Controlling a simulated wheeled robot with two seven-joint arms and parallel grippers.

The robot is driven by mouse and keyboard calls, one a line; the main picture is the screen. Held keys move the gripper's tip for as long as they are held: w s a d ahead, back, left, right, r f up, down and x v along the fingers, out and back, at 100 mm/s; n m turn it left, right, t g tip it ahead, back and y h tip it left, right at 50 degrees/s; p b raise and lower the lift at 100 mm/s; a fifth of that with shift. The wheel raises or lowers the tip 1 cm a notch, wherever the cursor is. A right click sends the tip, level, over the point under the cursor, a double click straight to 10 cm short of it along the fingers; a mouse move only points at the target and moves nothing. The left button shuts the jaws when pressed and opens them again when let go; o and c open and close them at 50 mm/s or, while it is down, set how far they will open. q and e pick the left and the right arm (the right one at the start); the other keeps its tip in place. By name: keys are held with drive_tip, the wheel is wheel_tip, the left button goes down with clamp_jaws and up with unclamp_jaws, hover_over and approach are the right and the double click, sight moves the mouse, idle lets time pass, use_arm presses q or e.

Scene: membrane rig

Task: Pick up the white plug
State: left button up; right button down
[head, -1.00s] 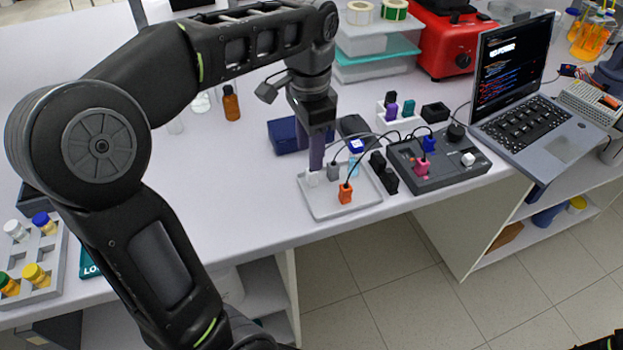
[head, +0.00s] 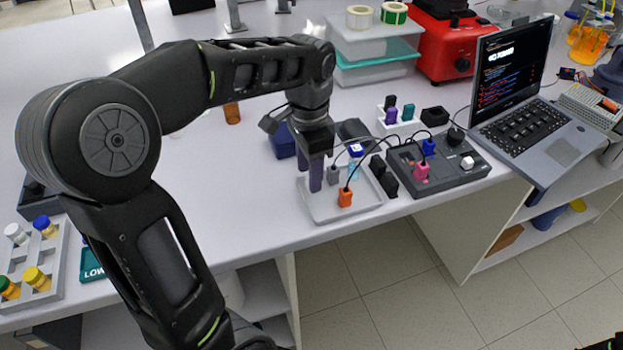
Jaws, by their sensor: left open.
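My left gripper (head: 310,176) points down over the left end of a light grey tray (head: 327,214). Its two purple-grey fingers are apart, so it is open. A grey plug (head: 333,175) is in the tray just right of the fingers, and an orange plug (head: 345,197) stands near the tray's front. My right gripper is not in view.
A grey panel (head: 446,178) with a pink plug (head: 422,171) and cables stands right of the tray, with dark blocks (head: 385,178) between. A dark blue box (head: 283,143) lies behind the gripper. A laptop (head: 520,125) is further right. The tabletop left of the tray is clear.

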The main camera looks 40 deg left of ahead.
use_arm(q)
drive_tip(key=shift+c, duration=0.4)
clamp_jaws()
idle(0.4)
